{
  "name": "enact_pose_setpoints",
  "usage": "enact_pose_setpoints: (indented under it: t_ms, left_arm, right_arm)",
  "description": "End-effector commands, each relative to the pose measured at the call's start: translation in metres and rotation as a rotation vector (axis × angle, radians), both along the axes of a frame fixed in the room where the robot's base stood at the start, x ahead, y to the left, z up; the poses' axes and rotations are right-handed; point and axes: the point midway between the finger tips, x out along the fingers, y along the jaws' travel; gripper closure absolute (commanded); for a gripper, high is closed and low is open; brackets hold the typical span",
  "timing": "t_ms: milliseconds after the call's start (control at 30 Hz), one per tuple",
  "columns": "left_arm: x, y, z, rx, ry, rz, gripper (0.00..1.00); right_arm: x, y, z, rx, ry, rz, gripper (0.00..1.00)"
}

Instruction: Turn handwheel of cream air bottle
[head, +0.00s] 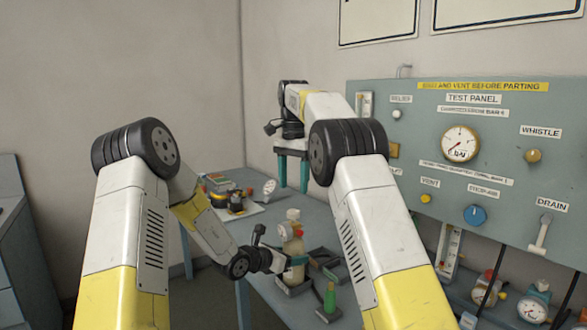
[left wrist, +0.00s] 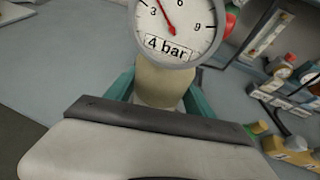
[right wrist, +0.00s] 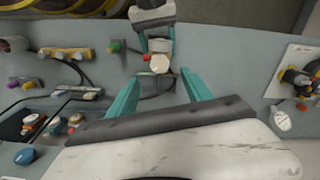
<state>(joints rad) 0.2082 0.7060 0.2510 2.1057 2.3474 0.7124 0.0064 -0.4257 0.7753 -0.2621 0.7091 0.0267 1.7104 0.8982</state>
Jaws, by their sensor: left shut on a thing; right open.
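The cream air bottle (head: 292,245) stands upright on the table, with a pale handwheel (head: 293,214) on top and a red part just below it. My left gripper (head: 292,261) is shut on the bottle's body from the side. The left wrist view shows the cream body (left wrist: 158,85) between the teal fingers, below a gauge (left wrist: 178,28) marked 4 bar. My right gripper (head: 293,184) points down, open and empty, above the bottle. In the right wrist view the handwheel (right wrist: 160,63) appears just beyond and between the spread fingers, apart from them.
A white board with yellow-black gear (head: 234,208) lies at the back left. The test panel (head: 480,180) with gauge and knobs rises on the right. Bare table lies left of the bottle.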

Motion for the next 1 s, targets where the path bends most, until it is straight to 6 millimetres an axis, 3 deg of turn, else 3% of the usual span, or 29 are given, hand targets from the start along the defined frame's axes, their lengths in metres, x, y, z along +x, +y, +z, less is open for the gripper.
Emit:
enact_pose_setpoints:
  t_ms: [100, 333, 867, 1000]
  left_arm:
    - [0.0, 0.001, -0.001, 0.002, 0.001, 0.002, 1.0]
    - [0.0, 0.001, -0.001, 0.002, 0.001, 0.002, 1.0]
    - [0.0, 0.001, -0.001, 0.002, 0.001, 0.002, 1.0]
    - [0.0, 0.001, -0.001, 0.002, 0.001, 0.002, 1.0]
  right_arm:
    - [0.002, 0.0, 0.017, 0.0, -0.001, 0.0, 0.41]
    - [0.001, 0.0, 0.035, 0.0, 0.0, 0.001, 0.41]
    - [0.0, 0.0, 0.041, 0.0, 0.001, 0.0, 0.41]
    - [-0.001, 0.0, 0.041, 0.0, 0.001, -0.085, 0.41]
